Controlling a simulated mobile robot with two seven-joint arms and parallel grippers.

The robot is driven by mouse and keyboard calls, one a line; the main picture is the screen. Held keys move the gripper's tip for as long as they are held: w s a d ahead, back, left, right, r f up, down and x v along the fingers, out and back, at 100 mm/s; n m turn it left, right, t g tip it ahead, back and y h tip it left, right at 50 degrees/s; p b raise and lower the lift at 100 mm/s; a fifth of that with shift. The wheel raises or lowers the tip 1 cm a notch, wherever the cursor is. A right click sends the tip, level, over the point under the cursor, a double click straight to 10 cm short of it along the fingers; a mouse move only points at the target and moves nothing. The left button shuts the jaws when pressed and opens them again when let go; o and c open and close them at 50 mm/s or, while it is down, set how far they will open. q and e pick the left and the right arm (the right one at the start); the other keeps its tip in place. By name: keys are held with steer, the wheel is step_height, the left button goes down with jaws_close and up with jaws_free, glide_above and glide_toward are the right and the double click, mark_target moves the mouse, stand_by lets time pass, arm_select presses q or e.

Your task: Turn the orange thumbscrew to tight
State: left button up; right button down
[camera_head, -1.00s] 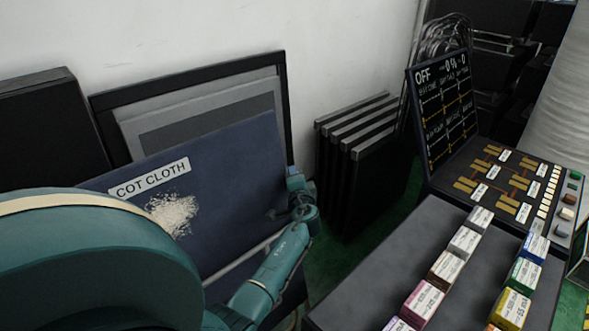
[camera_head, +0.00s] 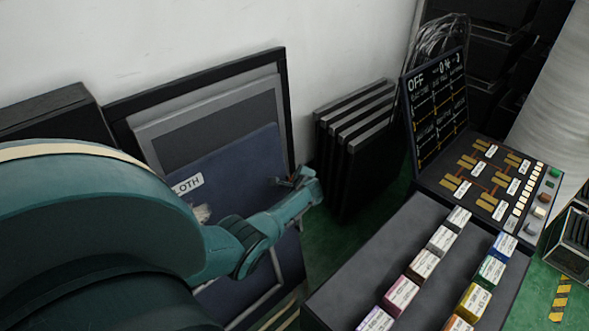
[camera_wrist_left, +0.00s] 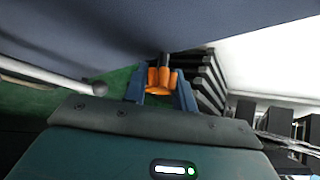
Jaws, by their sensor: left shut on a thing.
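The orange thumbscrew (camera_wrist_left: 160,78) shows in the left wrist view at the edge of a dark blue panel (camera_wrist_left: 90,30). My left gripper (camera_wrist_left: 158,86) has its two blue fingers on either side of the thumbscrew and is shut on it. In the head view my left gripper (camera_head: 288,181) is at the right edge of the dark blue panel (camera_head: 255,165), whose label is partly hidden by my arm. I cannot make out the thumbscrew in the head view. I cannot tell how tight it is. My right gripper is not in view.
A grey rod (camera_wrist_left: 60,80) is left of the fingers in the wrist view. Dark upright slabs (camera_head: 352,150) stand right of my gripper. A console (camera_head: 490,185) and a bench with small labelled boxes (camera_head: 400,295) are at the right. Green floor shows between.

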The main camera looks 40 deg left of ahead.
arm_select(q)
steer(key=shift+m+g+h+p, duration=0.3)
steer(key=shift+m+g, duration=0.5)
steer(key=o, duration=1)
